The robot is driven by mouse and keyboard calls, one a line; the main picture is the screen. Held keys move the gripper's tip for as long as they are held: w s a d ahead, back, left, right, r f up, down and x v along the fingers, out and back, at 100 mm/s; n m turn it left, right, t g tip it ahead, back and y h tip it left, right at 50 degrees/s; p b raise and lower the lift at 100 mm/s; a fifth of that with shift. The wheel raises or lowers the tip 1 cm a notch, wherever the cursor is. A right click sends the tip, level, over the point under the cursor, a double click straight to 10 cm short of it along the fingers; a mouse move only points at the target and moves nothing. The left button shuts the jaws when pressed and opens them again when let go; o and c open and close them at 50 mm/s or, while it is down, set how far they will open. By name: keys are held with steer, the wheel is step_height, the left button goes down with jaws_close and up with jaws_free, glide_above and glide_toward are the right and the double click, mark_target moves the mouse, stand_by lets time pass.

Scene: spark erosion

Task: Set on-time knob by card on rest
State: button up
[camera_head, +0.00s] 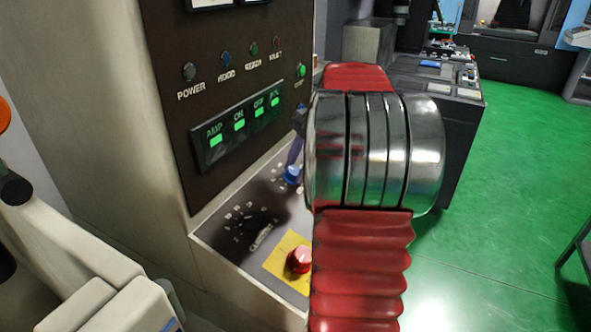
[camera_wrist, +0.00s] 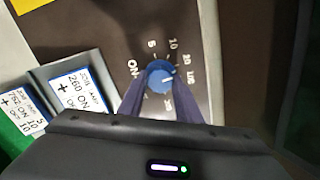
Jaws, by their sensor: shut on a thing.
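The blue on-time knob (camera_wrist: 160,74) sits on the panel with a printed scale around it and "ON" to its left in the wrist view. Its white mark points right, towards the scale number at the right, too blurred to read surely. My gripper (camera_wrist: 160,82) is shut on the knob, a dark finger on each side. In the head view the knob (camera_head: 291,175) is partly hidden by my gripper (camera_head: 294,158) and red-sleeved arm. A white card (camera_wrist: 78,92) stands on a grey rest (camera_wrist: 58,67) at the left, its text tilted, showing "260" and "ON".
A second card (camera_wrist: 20,108) stands left of the first. In the head view, a black knob (camera_head: 262,236) and a red button (camera_head: 299,259) on a yellow plate lie near the blue knob. A green-lit display (camera_head: 240,124) is above. Green floor lies open at the right.

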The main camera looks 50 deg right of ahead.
steer(key=n, duration=0.4)
steer(key=shift+s+a+f+n, duration=0.1)
steer(key=shift+s+f+n, duration=0.1)
steer(key=shift+n, duration=0.1)
steer(key=n, duration=0.4)
steer(key=shift+n, duration=0.3)
steer(key=n, duration=0.4)
steer(key=shift+r, duration=0.1)
steer(key=shift+n+g, duration=0.3)
steer(key=shift+n, duration=1.6)
steer(key=shift+w+r, duration=0.1)
steer(key=shift+c, duration=0.2)
steer(key=o, duration=1.1)
steer(key=shift+r, duration=0.1)
